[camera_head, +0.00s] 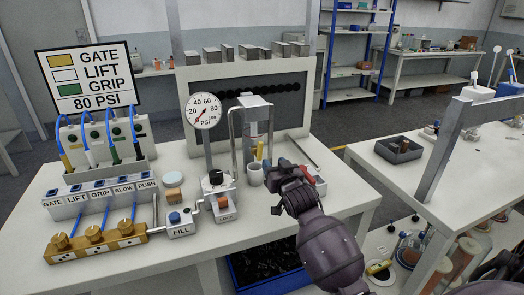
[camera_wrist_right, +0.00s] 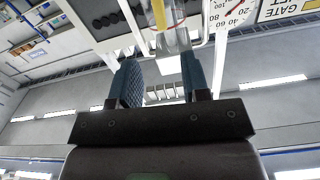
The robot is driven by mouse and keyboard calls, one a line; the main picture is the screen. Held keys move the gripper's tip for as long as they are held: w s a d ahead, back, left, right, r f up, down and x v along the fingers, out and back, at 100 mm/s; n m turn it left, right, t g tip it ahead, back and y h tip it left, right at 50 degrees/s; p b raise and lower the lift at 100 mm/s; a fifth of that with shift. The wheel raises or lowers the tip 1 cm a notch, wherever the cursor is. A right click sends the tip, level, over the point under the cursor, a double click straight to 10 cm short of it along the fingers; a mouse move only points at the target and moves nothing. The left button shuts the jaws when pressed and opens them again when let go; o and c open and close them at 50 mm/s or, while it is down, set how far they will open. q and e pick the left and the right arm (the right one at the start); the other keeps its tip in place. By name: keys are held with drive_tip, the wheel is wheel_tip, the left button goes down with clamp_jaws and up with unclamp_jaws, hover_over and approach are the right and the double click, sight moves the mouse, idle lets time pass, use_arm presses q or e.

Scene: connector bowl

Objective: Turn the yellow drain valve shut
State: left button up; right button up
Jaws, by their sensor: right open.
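The yellow drain valve (camera_head: 259,150) shows as a small upright yellow handle below the clear cylinder (camera_head: 257,125) on the metal stand. In the right wrist view a yellow strip (camera_wrist_right: 158,14) shows at the top, in front of the clear cylinder (camera_wrist_right: 178,38). My right gripper (camera_head: 279,174) is just right of and below the valve in the head view. Its two blue pads (camera_wrist_right: 163,78) are apart with nothing between them, and the yellow strip lies beyond their tips. The valve's lower part is hard to make out. My left gripper is not in view.
A pale cup (camera_head: 255,174) stands under the cylinder, close to my right gripper. The pressure gauge (camera_head: 203,111) stands left of it. The brass valve block (camera_head: 95,241) and FILL box (camera_head: 181,223) are at front left. A blue bin (camera_head: 265,268) sits below the table.

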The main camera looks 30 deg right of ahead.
sight(261, 148)
drive_tip(key=x, duration=0.8)
drive_tip(key=shift+w, duration=0.3)
drive_tip(key=shift+x, duration=0.85)
clamp_jaws()
